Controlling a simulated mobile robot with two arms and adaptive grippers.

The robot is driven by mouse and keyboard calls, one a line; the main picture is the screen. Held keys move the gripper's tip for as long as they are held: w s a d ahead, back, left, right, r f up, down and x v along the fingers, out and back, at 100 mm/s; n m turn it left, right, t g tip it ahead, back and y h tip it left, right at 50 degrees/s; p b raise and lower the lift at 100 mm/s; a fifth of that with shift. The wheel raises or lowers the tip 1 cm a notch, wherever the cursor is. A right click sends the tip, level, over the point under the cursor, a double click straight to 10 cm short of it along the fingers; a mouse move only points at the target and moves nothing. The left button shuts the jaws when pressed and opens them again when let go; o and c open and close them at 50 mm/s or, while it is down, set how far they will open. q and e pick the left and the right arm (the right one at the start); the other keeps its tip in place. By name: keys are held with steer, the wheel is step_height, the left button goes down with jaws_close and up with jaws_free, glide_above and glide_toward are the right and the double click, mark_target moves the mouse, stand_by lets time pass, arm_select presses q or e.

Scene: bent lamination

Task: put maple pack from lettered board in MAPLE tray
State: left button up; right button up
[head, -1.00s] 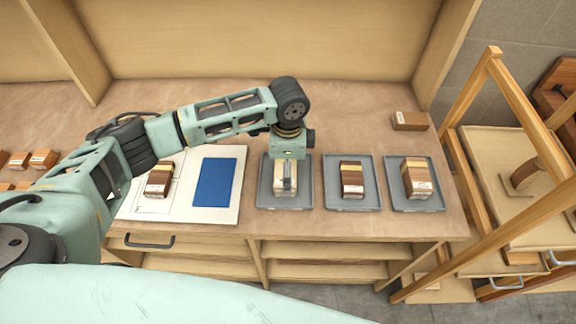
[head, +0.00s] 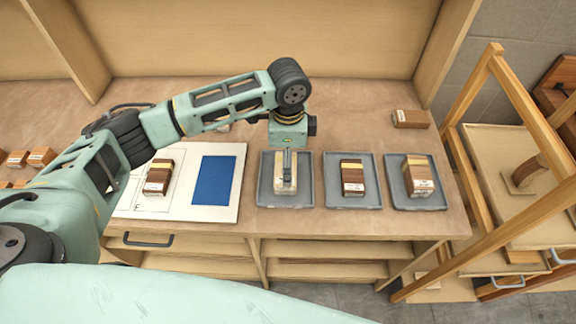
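A pale wooden pack (head: 285,186) is in the leftmost grey tray (head: 265,196), under my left gripper (head: 287,170). The gripper points straight down, with its fingers at the pack. The fingers overlap the pack in this view, so I cannot tell whether they are shut on it or whether it touches the tray floor. A white board (head: 181,206) lies left of the tray, with a brown pack (head: 158,182) on its left part and a blue rectangle (head: 213,181) on its right. Lettering is too small to read. My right gripper is out of view.
The middle tray (head: 332,196) and right tray (head: 402,200) each hold a brown pack with a pale layer. A brown block (head: 410,119) lies at the back right. Several small blocks (head: 28,158) sit at far left. A wooden frame (head: 520,110) stands right of the bench.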

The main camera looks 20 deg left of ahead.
arm_select(q)
step_height(320, 180, up, 9)
steer(key=b, duration=0.1)
steer(key=shift+b, duration=0.35)
steer(key=shift+f, duration=0.15)
